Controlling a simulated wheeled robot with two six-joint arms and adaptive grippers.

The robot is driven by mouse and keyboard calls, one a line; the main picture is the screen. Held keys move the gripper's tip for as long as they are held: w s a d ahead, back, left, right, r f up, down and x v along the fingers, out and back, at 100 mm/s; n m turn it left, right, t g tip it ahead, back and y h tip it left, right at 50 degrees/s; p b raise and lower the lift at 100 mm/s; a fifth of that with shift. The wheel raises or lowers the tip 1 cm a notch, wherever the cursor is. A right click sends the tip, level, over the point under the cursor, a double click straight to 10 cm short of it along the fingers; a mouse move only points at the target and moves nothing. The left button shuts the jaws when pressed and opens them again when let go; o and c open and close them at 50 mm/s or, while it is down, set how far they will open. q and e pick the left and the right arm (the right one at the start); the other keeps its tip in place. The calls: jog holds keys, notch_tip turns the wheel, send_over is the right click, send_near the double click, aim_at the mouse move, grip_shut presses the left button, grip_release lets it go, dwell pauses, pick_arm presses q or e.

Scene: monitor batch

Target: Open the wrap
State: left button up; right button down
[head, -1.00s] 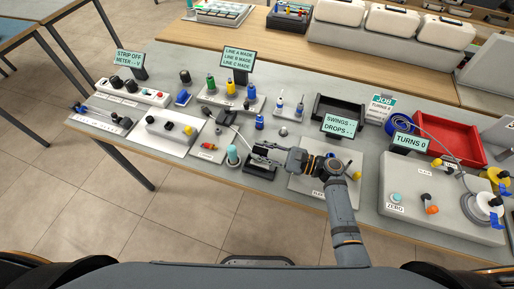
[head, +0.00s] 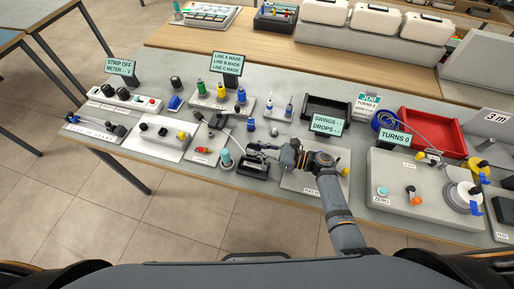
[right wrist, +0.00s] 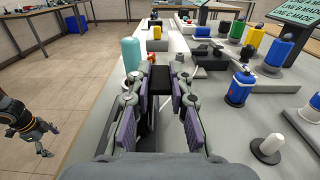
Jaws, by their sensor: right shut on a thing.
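My right gripper (head: 256,148) is over the small black stand (head: 253,170) at the front edge of the bench. In the right wrist view its two jaws (right wrist: 160,95) are on either side of a dark piece (right wrist: 159,78). The jaws hide most of it, and I cannot tell for certain whether it is the wrap. A thin pale line (head: 236,137) runs from a grey holder toward the gripper. My left gripper (right wrist: 42,138) shows in the right wrist view, away from the bench, with its fingers spread and empty. It is not in the head view.
A teal-topped cylinder (head: 225,157) stands close to the left of the right gripper; it also shows in the right wrist view (right wrist: 131,53). A grey panel (head: 420,190) and red tray (head: 433,133) lie farther right.

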aim_at(255, 148)
jog(key=c, duration=1.6)
grip_release()
jog(key=shift+o, duration=0.6)
jog(key=shift+w+a, duration=0.1)
jog(key=shift+a, duration=0.15)
notch_tip(255, 148, up, 10)
